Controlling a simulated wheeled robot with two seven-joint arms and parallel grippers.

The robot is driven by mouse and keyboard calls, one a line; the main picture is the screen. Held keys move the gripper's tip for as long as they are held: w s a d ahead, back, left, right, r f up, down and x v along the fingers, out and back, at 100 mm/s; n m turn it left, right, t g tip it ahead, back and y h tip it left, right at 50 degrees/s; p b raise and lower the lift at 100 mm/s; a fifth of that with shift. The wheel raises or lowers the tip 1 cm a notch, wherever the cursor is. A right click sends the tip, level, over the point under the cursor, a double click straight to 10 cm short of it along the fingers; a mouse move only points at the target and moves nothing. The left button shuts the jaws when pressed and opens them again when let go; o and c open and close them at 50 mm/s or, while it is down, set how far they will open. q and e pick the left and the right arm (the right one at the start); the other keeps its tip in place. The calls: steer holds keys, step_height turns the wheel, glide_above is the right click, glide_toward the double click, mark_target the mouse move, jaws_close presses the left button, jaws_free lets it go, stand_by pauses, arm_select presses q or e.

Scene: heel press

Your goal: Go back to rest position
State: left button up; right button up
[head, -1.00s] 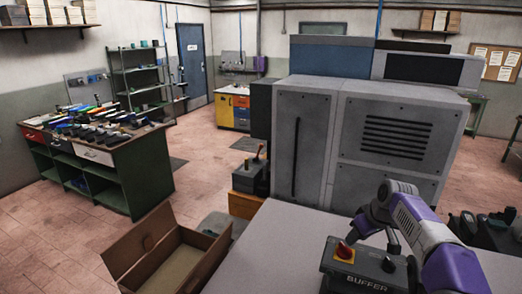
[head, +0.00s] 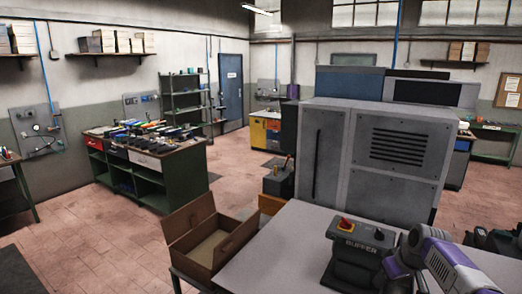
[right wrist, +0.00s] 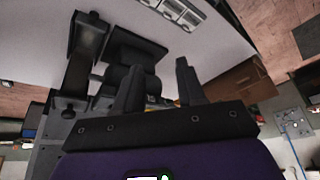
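My right arm (head: 440,262), purple and white, shows at the lower right of the head view, beside the dark buffer unit; its fingertips cannot be made out there. In the right wrist view my right gripper (right wrist: 160,82) has its two black fingers apart, with a clear gap and nothing held between them. Dark equipment shows beyond the fingers. My left gripper is in neither view.
The dark buffer unit (head: 358,252) with red and black knobs stands on the grey table (head: 285,245). An open cardboard box (head: 203,220) is at the table's left end. A large grey machine (head: 385,150) stands behind. Floor is free at left.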

steer(key=w+a+b+x, duration=0.1)
steer(key=x, duration=0.9)
steer(key=s+a+f+m+g+y+b, duration=0.1)
steer(key=s+a+f+b, duration=0.2)
steer(key=f, duration=0.6)
steer(key=s+a+f+b, duration=0.1)
steer(key=s+a+f, duration=0.1)
steer(key=a+f, duration=0.5)
steer(key=s+a+f+m+g+y+b, duration=0.1)
steer(key=s+f+b, duration=0.2)
steer(key=f, duration=0.9)
arm_select(q)
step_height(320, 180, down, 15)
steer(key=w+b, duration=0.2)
steer(key=b, duration=0.4)
arm_select(e)
steer(key=s+a+f+m, duration=0.1)
steer(key=s+a+f, duration=0.3)
steer(key=s, duration=0.3)
steer(key=s+a+f+m+g, duration=0.1)
steer(key=s+a+f, duration=0.3)
steer(key=s+f, duration=0.3)
steer(key=s+a+f+m+y, duration=0.1)
steer(key=s+a+f, duration=0.3)
steer(key=s, duration=0.4)
steer(key=shift+f+g, duration=0.4)
steer(key=shift+f, duration=0.45)
